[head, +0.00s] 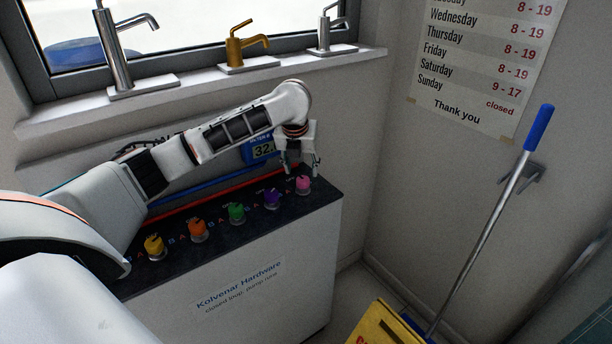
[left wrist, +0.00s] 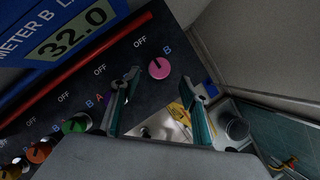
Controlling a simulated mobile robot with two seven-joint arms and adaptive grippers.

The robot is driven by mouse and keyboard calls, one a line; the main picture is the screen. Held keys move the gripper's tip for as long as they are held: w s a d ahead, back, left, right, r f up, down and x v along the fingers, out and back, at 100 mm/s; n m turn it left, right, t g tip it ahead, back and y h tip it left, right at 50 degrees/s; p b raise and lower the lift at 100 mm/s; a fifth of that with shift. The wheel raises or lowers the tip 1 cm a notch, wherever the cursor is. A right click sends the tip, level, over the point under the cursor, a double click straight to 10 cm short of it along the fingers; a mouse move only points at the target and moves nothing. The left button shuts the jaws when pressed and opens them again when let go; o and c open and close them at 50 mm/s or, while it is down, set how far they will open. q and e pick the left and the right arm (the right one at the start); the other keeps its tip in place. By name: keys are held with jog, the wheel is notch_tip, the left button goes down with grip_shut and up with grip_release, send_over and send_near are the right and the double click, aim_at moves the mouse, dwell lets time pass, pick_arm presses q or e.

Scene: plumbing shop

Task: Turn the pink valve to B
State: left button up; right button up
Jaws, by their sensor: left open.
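The pink valve (head: 303,184) is a round knob at the right end of a row of coloured knobs on a dark panel top. In the left wrist view the pink valve (left wrist: 159,68) shows with an OFF label at its upper left and a blue B at its upper right. A small dark mark is on the knob; its exact direction is too small to tell. My left gripper (head: 301,168) is open just above the pink valve. In the left wrist view my left gripper's fingers (left wrist: 160,84) are apart, with the valve showing beyond their gap. My right gripper is not in view.
Purple (head: 272,199), green (head: 237,213), orange (head: 198,231) and yellow (head: 154,246) knobs line the panel (head: 225,235). A blue meter (left wrist: 65,38) reads 32.0 behind a red pipe (left wrist: 85,65). Taps stand on the sill above. A blue-handled pole (head: 490,220) leans at right.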

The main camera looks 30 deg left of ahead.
aim_at(303, 180)
pick_arm(q)
jog(key=shift+x, duration=3.05)
jog(key=c, duration=1.1)
